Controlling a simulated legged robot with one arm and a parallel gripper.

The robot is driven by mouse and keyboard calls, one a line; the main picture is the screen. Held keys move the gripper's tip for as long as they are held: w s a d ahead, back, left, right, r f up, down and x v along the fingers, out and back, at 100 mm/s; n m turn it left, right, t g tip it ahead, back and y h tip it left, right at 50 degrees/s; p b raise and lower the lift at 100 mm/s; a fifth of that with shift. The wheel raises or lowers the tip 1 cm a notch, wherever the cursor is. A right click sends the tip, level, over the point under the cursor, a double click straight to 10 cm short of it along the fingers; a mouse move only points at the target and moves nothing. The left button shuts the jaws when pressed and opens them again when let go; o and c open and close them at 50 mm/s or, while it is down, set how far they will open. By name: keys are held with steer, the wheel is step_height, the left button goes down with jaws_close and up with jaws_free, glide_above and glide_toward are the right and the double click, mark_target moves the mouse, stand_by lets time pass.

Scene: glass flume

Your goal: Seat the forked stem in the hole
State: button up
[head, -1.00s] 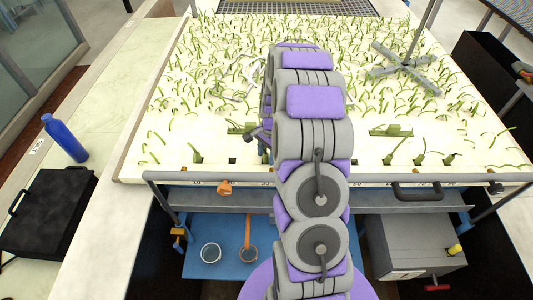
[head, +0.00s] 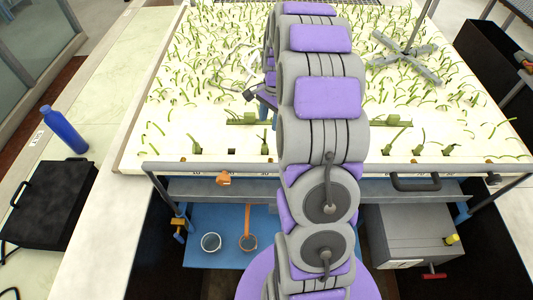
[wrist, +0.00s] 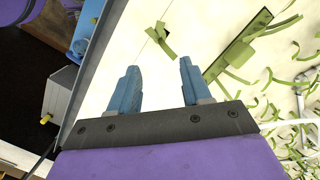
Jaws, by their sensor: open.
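In the wrist view a short green stem (wrist: 160,38) rises from the pale bed, just beyond my fingertips. Its top seems to split, so it may be the forked stem, but I cannot be sure. My gripper (wrist: 158,68) is open, its two blue fingers apart with only the pale bed showing between them. It touches no stem that I can see. In the head view my arm hides most of the gripper. I cannot tell which hole is the task's.
A green bar (wrist: 238,52) lies beside the fingers, with many curled plants beyond it. A grey cross-shaped stand (head: 408,56) stands on the bed's far right. A rail with a dark handle (head: 415,184) runs along the front. A blue bottle (head: 64,131) stands left.

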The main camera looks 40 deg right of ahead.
steer(key=s+a+r+n, duration=0.4)
steer(key=s+a, duration=0.1)
steer(key=a, duration=0.3)
steer(key=s+a+r+n, duration=0.3)
steer(key=s+a+r, duration=0.15)
steer(key=a, duration=0.35)
steer(key=s+a+r+n+h, duration=0.1)
steer(key=s+a+n, duration=0.3)
steer(key=s, duration=0.6)
steer(key=s+a+r+n+g, duration=0.1)
steer(key=s+a+n, duration=0.4)
steer(key=s, duration=0.5)
steer(key=shift+s+g+h, duration=0.3)
steer(key=shift+s+h, duration=0.05)
steer(key=shift+h, duration=0.05)
steer(key=shift+f, duration=0.1)
step_height(320, 180, down, 8)
steer(key=b, duration=0.7)
steer(key=shift+b, duration=0.4)
steer(key=shift+r, duration=0.25)
steer(key=shift+c, duration=0.2)
